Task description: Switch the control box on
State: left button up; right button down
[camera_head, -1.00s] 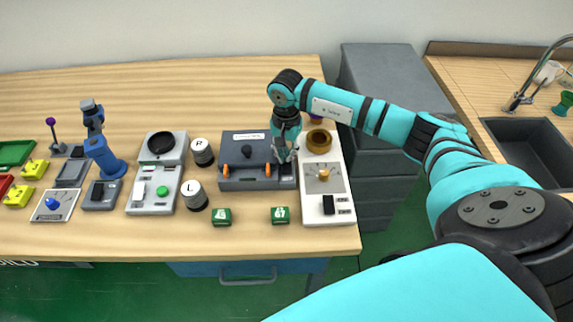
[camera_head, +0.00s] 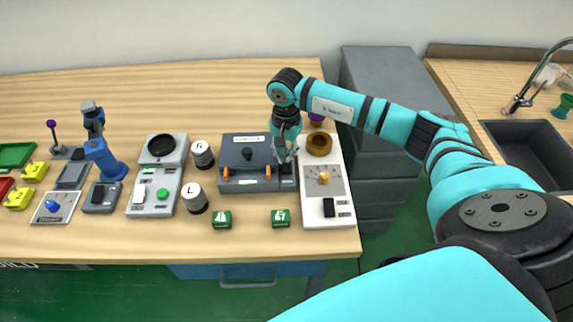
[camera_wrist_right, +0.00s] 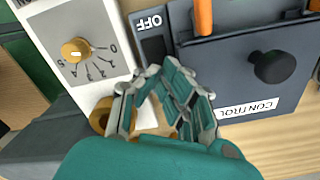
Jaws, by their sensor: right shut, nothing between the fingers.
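The control box (camera_head: 235,158) is a dark grey unit with a black knob and orange parts on its front, standing on the wooden table. In the right wrist view the control box (camera_wrist_right: 235,65) shows a CONTROL label. An OFF label (camera_wrist_right: 150,22) is beside a dark switch (camera_wrist_right: 154,48) at its end. My right gripper (camera_head: 284,158) is shut and empty, above the right end of the box. In the wrist view the right gripper (camera_wrist_right: 172,68) is close to the switch; I cannot tell whether they touch. My left gripper is not in view.
A white panel (camera_head: 333,187) with a yellow knob and a brown ring stands right beside the box. A grey cabinet (camera_head: 375,75) stands beyond the table's right edge.

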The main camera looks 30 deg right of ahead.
aim_at(287, 164)
jog(key=shift+r+p, duration=1.1)
jog(key=shift+r, duration=1.55)
jog(key=shift+s+f, duration=0.1)
jog(key=shift+f, duration=0.05)
